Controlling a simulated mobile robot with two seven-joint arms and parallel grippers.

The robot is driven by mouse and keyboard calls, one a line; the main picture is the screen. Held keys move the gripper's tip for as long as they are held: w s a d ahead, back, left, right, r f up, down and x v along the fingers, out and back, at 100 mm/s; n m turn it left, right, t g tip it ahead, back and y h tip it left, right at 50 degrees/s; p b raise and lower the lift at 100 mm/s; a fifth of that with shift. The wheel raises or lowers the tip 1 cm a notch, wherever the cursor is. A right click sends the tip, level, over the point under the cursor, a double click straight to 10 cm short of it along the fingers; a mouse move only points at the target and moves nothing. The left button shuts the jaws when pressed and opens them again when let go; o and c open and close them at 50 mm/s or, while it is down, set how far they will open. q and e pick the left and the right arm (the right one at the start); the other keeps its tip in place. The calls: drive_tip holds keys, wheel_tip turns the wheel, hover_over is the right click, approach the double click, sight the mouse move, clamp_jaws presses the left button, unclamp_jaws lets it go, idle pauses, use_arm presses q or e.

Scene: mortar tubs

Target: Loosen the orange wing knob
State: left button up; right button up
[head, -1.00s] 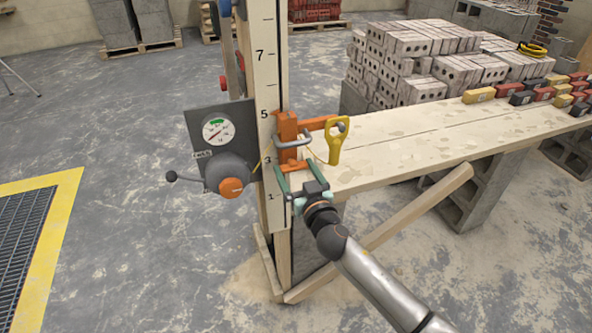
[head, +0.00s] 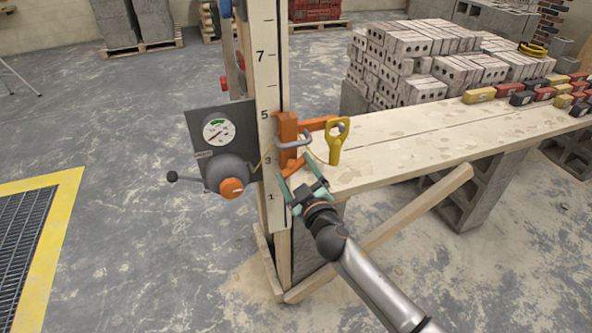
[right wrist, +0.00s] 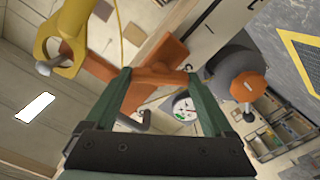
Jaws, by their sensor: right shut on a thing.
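The orange wing knob (head: 294,166) sits at the lower end of the orange clamp (head: 287,130) on the pale marked post (head: 265,70). Its wings are tilted, the right side higher in the head view. My right gripper (head: 298,172) reaches up from below and is shut on the wing knob, one finger on each side. In the right wrist view the wing knob (right wrist: 158,75) spans the gap between the fingers of my right gripper (right wrist: 160,80). The fingers hide part of its ends. My left gripper is not in view.
A yellow handle (head: 334,145) hangs from a pin on the clamp's right arm. A round gauge (head: 217,131) and a grey housing with an orange cap (head: 231,187) and lever stand left. A plank (head: 420,135) extends right, with bricks at its far end.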

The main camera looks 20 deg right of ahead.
drive_tip(key=n, duration=0.5)
drive_tip(key=shift+a+n+p, duration=0.1)
drive_tip(key=shift+n+p, duration=0.2)
drive_tip(key=n, duration=0.3)
drive_tip(key=shift+n, duration=0.4)
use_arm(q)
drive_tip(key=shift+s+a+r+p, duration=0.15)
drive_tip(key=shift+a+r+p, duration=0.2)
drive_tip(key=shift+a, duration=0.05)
use_arm(e)
drive_tip(key=shift+n, duration=0.8)
drive_tip(key=o, duration=1.1)
drive_tip(key=shift+f, duration=0.1)
